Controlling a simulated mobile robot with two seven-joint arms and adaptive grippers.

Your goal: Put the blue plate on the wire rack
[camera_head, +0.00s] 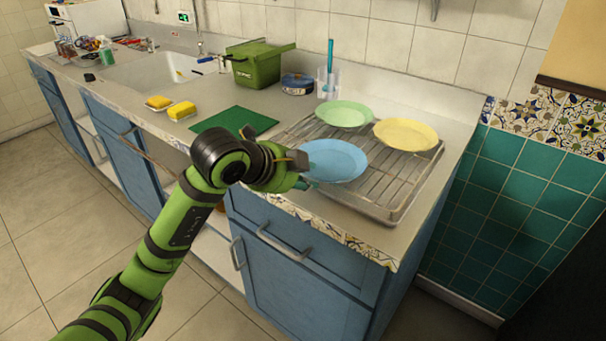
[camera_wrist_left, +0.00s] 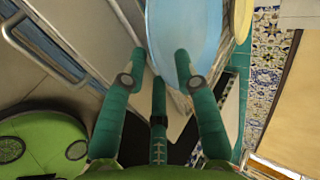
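The blue plate (camera_head: 332,161) lies about level over the front left part of the wire rack (camera_head: 402,187). I cannot tell whether it rests fully on the wires. My left gripper (camera_head: 300,172) is at the plate's left edge, with the fingertips partly hidden there. In the left wrist view, the teal fingers (camera_wrist_left: 160,62) look straight and spread apart. The blue plate (camera_wrist_left: 183,28) shows beyond and beside them, with the right finger overlapping it. I see no clear grip on the plate. My right gripper is in neither view.
A green plate (camera_head: 344,113) and a yellow plate (camera_head: 406,135) are on the rack's back part. A green mat (camera_head: 238,121), yellow sponges (camera_head: 181,110), a green bin (camera_head: 257,66) and a blue pot (camera_head: 297,84) stand left and behind. The tiled wall is at the right.

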